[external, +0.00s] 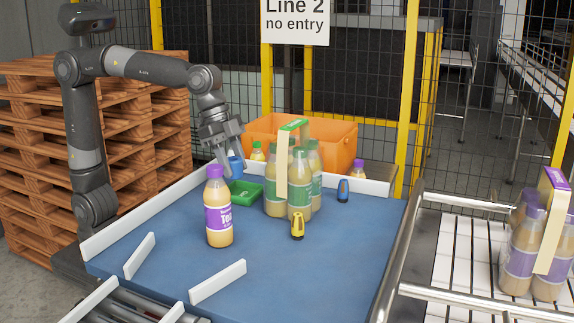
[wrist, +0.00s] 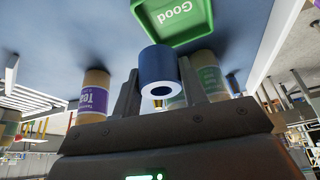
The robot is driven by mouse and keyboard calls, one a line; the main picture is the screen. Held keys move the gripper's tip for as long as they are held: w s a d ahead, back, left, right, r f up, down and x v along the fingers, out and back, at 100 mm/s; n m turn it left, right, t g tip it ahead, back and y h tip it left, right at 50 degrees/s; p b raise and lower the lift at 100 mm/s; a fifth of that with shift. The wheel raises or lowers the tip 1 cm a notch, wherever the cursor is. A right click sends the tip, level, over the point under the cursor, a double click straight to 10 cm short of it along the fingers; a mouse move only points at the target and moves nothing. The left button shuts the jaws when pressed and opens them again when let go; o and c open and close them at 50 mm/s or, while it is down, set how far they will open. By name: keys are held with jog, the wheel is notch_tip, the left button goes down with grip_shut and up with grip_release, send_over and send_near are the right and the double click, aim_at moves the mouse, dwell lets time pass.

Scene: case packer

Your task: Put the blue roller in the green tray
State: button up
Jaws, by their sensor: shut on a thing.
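The blue roller (external: 236,168) is a short blue cylinder held between the fingers of my gripper (external: 231,163). In the wrist view the roller (wrist: 158,66), with a pale ring and a hole at its near end, sits between the two fingers of my gripper (wrist: 157,88). My gripper is shut on it. The green tray (external: 246,196) lies on the blue table, just below the roller in the external view. In the wrist view the tray (wrist: 180,38), marked "Good", appears just beyond the roller. The roller looks above the table; its exact height over the tray is unclear.
A purple-capped tea bottle (external: 219,215) stands left of the tray. A pack of green-labelled bottles (external: 301,180) stands close on its right. A yellow tool (external: 297,226) and a blue-black tool (external: 343,190) stand further right. An orange crate (external: 340,138) is behind.

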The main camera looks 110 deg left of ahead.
aim_at(234, 178)
jog(key=shift+f, duration=2.05)
jog(key=shift+a+f, duration=0.1)
jog(key=shift+f, duration=0.2)
jog(key=o, duration=1)
jog(key=d+v, duration=0.1)
jog(key=v, duration=1.1)
jog(key=s+d+f, duration=0.1)
jog(key=s+f, duration=0.4)
jog(key=s, duration=0.1)
jog(key=s+d+f+n, duration=0.1)
jog(key=s+f, duration=0.3)
jog(key=s, duration=0.3)
jog(key=s+d+f+n+t, duration=0.1)
jog(key=s+d+f, duration=0.1)
jog(key=s+f, duration=0.3)
jog(key=shift+s+f+y, duration=0.15)
jog(key=shift+s+y, duration=0.05)
jog(key=shift+s, duration=0.4)
jog(key=shift+s+f+y, duration=0.15)
jog(key=shift+s+y, duration=0.05)
jog(key=shift+s, duration=0.4)
